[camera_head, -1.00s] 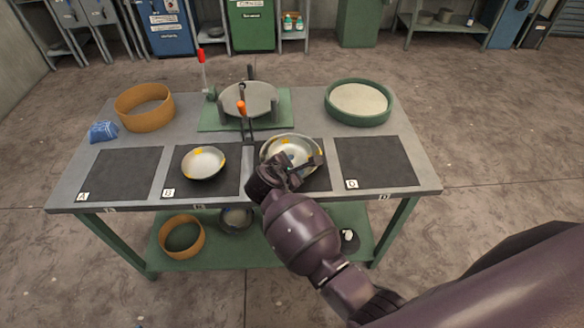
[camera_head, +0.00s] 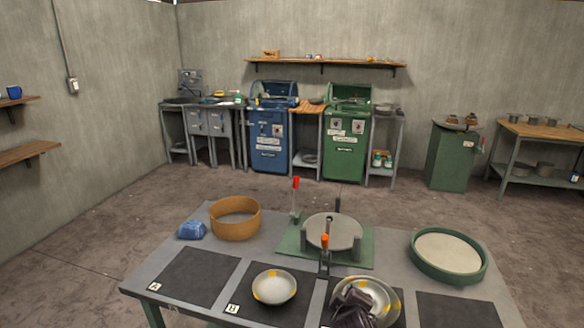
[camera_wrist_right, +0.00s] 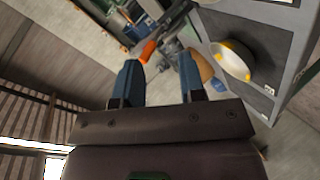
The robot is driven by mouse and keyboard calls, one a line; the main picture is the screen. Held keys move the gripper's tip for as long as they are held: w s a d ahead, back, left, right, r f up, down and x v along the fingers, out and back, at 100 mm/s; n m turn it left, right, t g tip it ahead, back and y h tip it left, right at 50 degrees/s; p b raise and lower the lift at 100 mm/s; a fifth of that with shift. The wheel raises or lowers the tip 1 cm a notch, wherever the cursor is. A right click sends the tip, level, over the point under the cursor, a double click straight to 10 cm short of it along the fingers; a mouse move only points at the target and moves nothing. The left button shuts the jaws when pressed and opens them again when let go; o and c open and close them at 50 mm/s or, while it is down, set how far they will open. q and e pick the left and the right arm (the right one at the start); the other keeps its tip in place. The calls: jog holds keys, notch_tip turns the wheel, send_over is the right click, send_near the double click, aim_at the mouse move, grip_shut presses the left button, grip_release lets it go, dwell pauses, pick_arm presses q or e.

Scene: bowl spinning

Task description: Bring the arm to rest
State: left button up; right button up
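My right gripper (camera_head: 352,306) is at the bottom edge of the head view, over a metal bowl (camera_head: 375,296) with yellow marks. That bowl is partly hidden by the gripper. In the right wrist view the two blue fingers of the right gripper (camera_wrist_right: 160,68) are apart, with nothing held between them. A second, paler bowl (camera_head: 274,287) with yellow marks sits on the dark mat labelled B. A yellow-marked bowl also shows in the right wrist view (camera_wrist_right: 232,60), to the right of the fingers. My left gripper is not in view.
The bench carries a round plate fixture (camera_head: 333,231) with an orange-handled lever (camera_head: 325,253), a green-rimmed tray (camera_head: 485,270), a tan hoop (camera_head: 236,232) and a blue cloth (camera_head: 192,230). Mat A (camera_head: 195,269) is bare. Cabinets and shelves stand along the back wall.

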jog(key=s+d+f+m+b, duration=0.1)
jog(key=s+d+f+m, duration=0.2)
jog(key=s, duration=0.6)
jog(key=s+d+f+m+y, duration=0.1)
jog(key=s+d+f+m, duration=0.2)
jog(key=s, duration=0.7)
jog(key=s+d+f+m+y+b, duration=0.1)
jog(key=s+d+f+m, duration=0.2)
jog(key=s+d+f, duration=0.4)
jog(key=s, duration=0.3)
jog(key=shift+d+m+g+b, duration=0.3)
jog(key=shift+m+g+b, duration=0.05)
jog(key=shift+m+g, duration=0.05)
jog(key=shift+f, duration=0.1)
